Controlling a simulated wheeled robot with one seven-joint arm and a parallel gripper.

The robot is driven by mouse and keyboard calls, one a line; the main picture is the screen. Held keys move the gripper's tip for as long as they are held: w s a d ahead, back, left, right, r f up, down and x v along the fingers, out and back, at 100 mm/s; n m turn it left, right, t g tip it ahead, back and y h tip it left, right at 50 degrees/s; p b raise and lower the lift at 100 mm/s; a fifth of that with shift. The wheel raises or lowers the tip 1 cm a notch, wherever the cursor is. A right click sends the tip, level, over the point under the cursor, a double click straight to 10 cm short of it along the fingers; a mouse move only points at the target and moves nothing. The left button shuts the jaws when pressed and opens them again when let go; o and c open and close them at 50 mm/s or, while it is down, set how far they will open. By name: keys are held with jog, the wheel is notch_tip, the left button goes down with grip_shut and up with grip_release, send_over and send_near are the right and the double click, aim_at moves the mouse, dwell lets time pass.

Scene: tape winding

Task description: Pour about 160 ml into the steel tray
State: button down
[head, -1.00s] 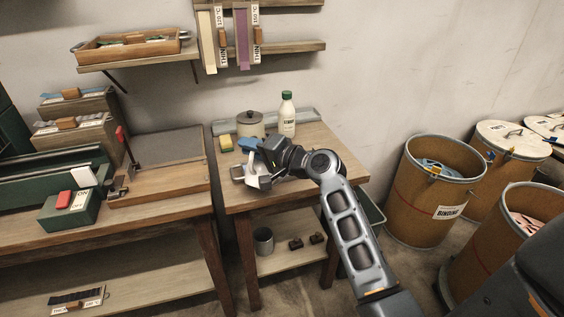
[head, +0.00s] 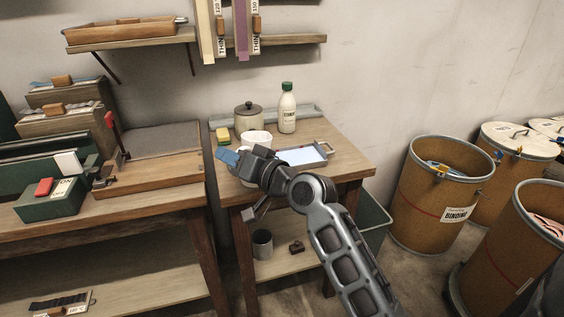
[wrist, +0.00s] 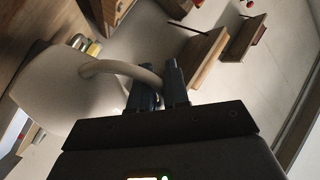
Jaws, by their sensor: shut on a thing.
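The steel tray (head: 327,154) lies on the small wooden table, right of my gripper. Its inside looks pale, and I cannot tell whether it holds liquid. A white jug (head: 256,137) shows just behind my gripper (head: 232,162), which hides its lower part. In the wrist view, the white jug (wrist: 58,92) fills the left side, and my gripper (wrist: 158,88) is shut on its curved handle. The jug's contents and exact tilt are not clear. No stream shows.
A lidded grey pot (head: 248,118) and a green-capped white bottle (head: 287,108) stand at the table's back. A yellow-green sponge (head: 223,135) lies at the left. Fibre drums (head: 437,190) stand to the right. A wooden shelf (head: 195,37) hangs above.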

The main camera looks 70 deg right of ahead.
jog(key=shift+w+a+f+n+b, duration=0.1)
jog(key=shift+a+f+n+b, duration=0.75)
jog(key=shift+b, duration=0.6)
jog(key=shift+d+n, duration=0.15)
jog(key=shift+n, duration=0.1)
jog(key=shift+d, duration=0.1)
